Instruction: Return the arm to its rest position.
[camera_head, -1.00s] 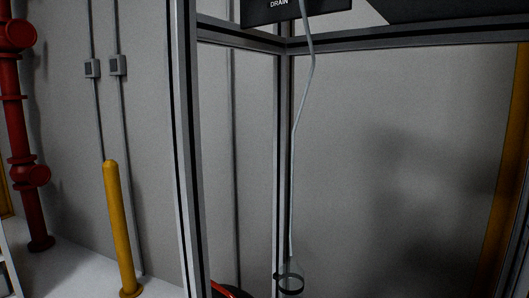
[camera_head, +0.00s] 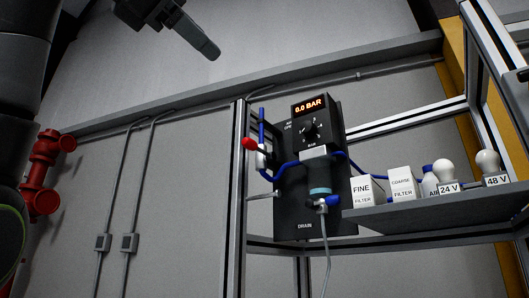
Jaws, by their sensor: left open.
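My left arm (camera_head: 25,90) fills the left edge of the camera_head view as a dark, close shape. My left gripper (camera_head: 195,35) shows at the top, partly cut off by the picture edge. It is open and nothing shows in it. It stands in front of the bare wall, up and left of the black panel in the picture and apart from it. My right gripper is not in view.
A black panel (camera_head: 290,205) with a red-lit display (camera_head: 310,106) hangs on a metal frame (camera_head: 236,200). A shelf (camera_head: 440,210) on the right holds filter boxes, a bottle and bulbs. Red pipework (camera_head: 42,175) and grey conduits run along the left wall.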

